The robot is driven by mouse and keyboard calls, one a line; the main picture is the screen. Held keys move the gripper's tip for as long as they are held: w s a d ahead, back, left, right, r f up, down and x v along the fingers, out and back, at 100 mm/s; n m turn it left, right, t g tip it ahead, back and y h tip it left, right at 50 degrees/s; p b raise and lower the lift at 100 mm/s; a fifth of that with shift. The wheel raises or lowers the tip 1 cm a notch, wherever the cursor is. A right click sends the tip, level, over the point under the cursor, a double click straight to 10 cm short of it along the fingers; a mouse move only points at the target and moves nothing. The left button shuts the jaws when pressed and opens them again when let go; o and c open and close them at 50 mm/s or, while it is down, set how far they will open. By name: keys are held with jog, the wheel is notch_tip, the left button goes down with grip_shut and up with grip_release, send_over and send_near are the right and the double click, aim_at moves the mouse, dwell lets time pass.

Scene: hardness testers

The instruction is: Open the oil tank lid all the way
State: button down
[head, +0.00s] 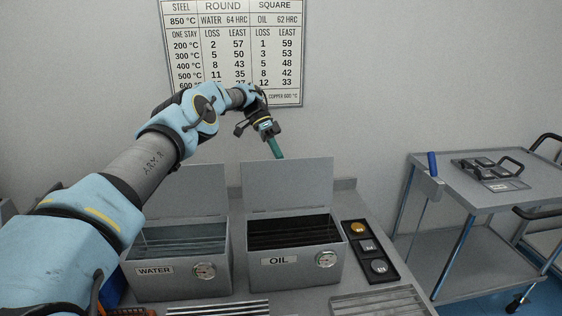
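The oil tank (294,272) is a grey metal box labelled OIL, with a dial on its front right. Its lid (288,186) stands raised, close to upright, at the back of the tank, and the dark slatted inside is exposed. My gripper (270,137) is above and behind the lid's top edge. A green piece (276,148) extends down from the gripper's end and passes behind the lid edge. I cannot tell whether it touches the lid, or whether the gripper is open or shut.
The water tank (178,282) stands to the left with its lid (190,190) also raised. A black tray (370,250) with several round pieces lies right of the oil tank. A wall chart (233,45) hangs behind my arm. A metal trolley (490,186) stands at the right.

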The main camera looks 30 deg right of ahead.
jog(key=shift+w+a+f, duration=0.1)
jog(key=shift+w+f, duration=0.25)
jog(key=shift+f, duration=0.1)
jog(key=c, duration=1)
grip_release()
jog(key=shift+w+f, duration=0.1)
jog(key=shift+w, duration=0.05)
jog(key=shift+o, duration=1)
jog(key=shift+d+r, duration=0.2)
jog(key=shift+r, duration=0.1)
notch_tip(320, 180, up, 10)
jog(key=shift+s, duration=0.25)
